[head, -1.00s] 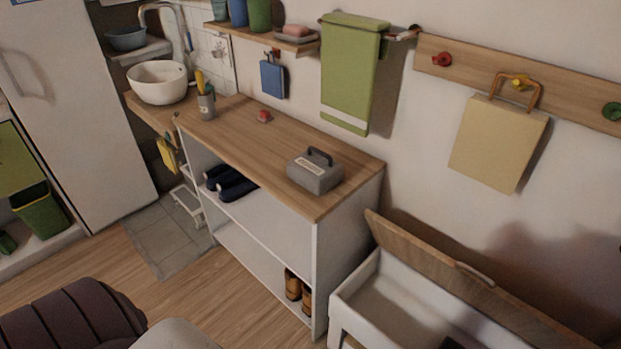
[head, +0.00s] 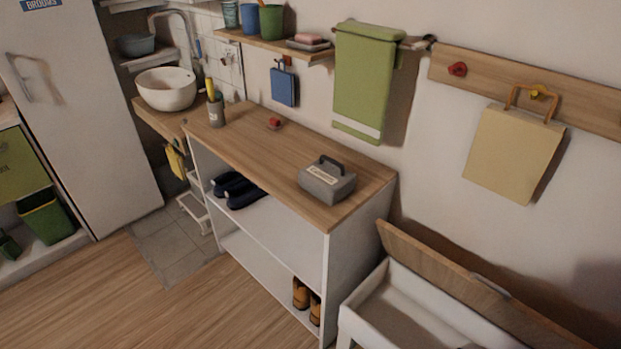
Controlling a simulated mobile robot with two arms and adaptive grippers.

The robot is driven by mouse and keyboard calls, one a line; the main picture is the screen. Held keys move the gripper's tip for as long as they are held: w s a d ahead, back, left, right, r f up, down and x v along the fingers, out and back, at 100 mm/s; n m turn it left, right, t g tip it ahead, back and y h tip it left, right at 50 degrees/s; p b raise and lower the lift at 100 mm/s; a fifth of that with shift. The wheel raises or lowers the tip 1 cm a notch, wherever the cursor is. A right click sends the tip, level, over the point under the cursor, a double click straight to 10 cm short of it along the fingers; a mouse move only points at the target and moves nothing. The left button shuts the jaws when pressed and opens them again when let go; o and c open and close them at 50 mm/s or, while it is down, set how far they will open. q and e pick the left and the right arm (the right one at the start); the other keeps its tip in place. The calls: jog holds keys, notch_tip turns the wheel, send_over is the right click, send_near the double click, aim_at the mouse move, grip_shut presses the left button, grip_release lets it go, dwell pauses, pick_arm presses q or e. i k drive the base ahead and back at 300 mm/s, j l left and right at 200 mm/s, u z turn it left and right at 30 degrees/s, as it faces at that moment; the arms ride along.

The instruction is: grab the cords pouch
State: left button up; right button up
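No thing in view can be read for sure as the cords pouch. A grey case (head: 327,182) with a dark handle and a pale label stands on the wooden top of the white shelf unit (head: 355,225); its label is too small to read. A small blue flat item (head: 284,87) hangs from a hook under the wall shelf. A beige bag (head: 513,155) with an orange handle hangs from a yellow peg on the wall rail. Neither of my grippers is in view.
An open white bench (head: 398,318) with a raised wooden lid stands at the lower right. Dark shoes (head: 236,190) and brown boots (head: 306,299) sit inside the shelf unit. A small white step stool (head: 194,212) stands beside it. The wooden floor (head: 190,305) in front is clear.

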aim_at(326, 179)
jog(key=i+j+z, duration=0.1)
jog(key=j, duration=0.25)
jog(key=i+j+z, duration=0.15)
jog(key=i+j, duration=0.15)
jog(key=i+j+z, duration=0.1)
jog(key=j, duration=0.35)
jog(key=i, duration=0.05)
